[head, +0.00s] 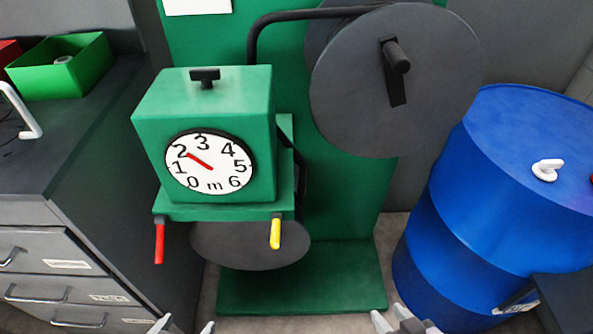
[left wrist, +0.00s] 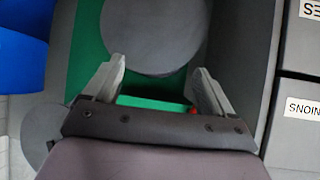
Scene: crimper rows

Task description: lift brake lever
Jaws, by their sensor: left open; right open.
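A green machine (head: 201,95) with a round dial (head: 208,163) stands in the middle of the head view. Two levers hang down from its lower front edge: a red one (head: 159,243) at the left and a yellow one (head: 275,233) at the right. The frames do not label which is the brake lever. My left gripper (head: 184,326) is open and empty at the bottom edge, below the red lever. In the left wrist view its open jaws (left wrist: 158,72) show, with a small red bit (left wrist: 193,110) beside one finger. My right gripper (head: 405,322) is open at the bottom edge, right of the machine's base.
A grey drawer cabinet (head: 60,235) stands at the left with a green bin (head: 60,80) on top. A blue barrel (head: 480,200) stands at the right with a white fitting (head: 547,169). A large grey disc (head: 365,95) with a crank handle (head: 396,58) is on the machine's upper right.

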